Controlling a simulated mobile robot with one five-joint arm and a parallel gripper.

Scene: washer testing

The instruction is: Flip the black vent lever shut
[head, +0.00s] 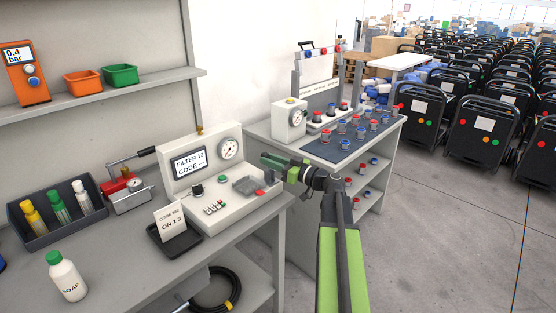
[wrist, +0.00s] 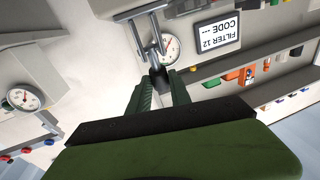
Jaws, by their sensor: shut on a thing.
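The test console (head: 225,155) stands on the bench with a screen reading FILTER 12 CODE and a round gauge. My gripper (head: 272,163) is at the console's right side, above its deck. In the wrist view my gripper (wrist: 160,84) has its green fingers closed around a small dark piece, which looks like the black vent lever (wrist: 158,68). Metal rods (wrist: 156,33) run beyond it. In the head view my fingers hide the lever, so its angle cannot be told.
A grey clamp fixture (head: 248,185), black knob (head: 197,190) and several buttons sit on the deck. A card holder (head: 175,238), bottle rack (head: 58,212) and red hand pump (head: 116,183) are to the left. A second table with caps (head: 290,152) stands behind my gripper.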

